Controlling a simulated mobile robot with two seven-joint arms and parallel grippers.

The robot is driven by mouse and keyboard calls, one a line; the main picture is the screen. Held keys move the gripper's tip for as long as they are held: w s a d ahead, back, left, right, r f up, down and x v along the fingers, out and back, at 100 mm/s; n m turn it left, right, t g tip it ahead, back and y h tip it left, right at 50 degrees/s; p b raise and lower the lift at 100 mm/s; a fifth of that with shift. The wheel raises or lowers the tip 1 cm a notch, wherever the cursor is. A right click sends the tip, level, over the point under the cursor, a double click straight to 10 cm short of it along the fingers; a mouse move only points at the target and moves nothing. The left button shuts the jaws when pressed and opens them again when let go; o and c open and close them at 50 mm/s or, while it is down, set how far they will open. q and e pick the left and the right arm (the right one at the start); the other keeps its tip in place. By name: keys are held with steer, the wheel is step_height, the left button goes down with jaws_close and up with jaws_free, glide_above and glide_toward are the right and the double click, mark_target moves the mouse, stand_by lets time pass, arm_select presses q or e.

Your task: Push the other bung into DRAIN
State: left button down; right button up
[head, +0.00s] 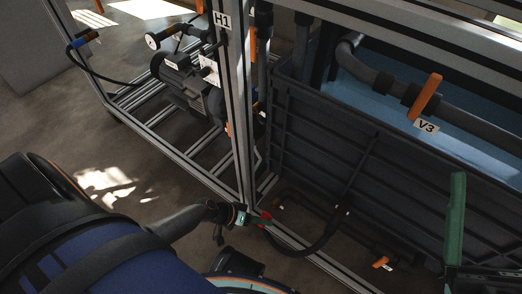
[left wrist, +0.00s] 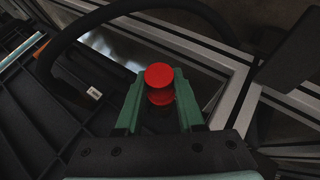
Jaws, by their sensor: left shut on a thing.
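A red bung (head: 265,215) with a round head is between the green fingers of my left gripper (head: 243,217), low by the frame's bottom rail. The left wrist view shows the same bung (left wrist: 159,77) face on, a second red ring below its head. The left gripper (left wrist: 158,100) is shut on it there. What lies under the bung is dark, and I cannot tell whether it touches an opening. No DRAIN label is readable, and no second bung can be made out.
A black hose (head: 312,248) curves just right of the bung. A small orange handle (head: 380,262) sits low at the tank's foot. The ribbed dark tank (head: 320,140) and an aluminium post (head: 238,110) stand close. A green upright piece (head: 457,215) stands at right.

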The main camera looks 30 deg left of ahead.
mark_target(264, 213)
arm_select(q)
steer(key=shift+w+d, duration=0.1)
steer(key=shift+w, duration=1.5)
steer(key=shift+r, duration=0.15)
steer(key=shift+s, duration=0.1)
steer(key=shift+c, duration=2.2)
jaws_free()
steer(key=s+a+r+p, duration=0.2)
steer(key=s, duration=0.4)
steer(key=shift+a+r, duration=0.25)
steer(key=shift+r, duration=0.05)
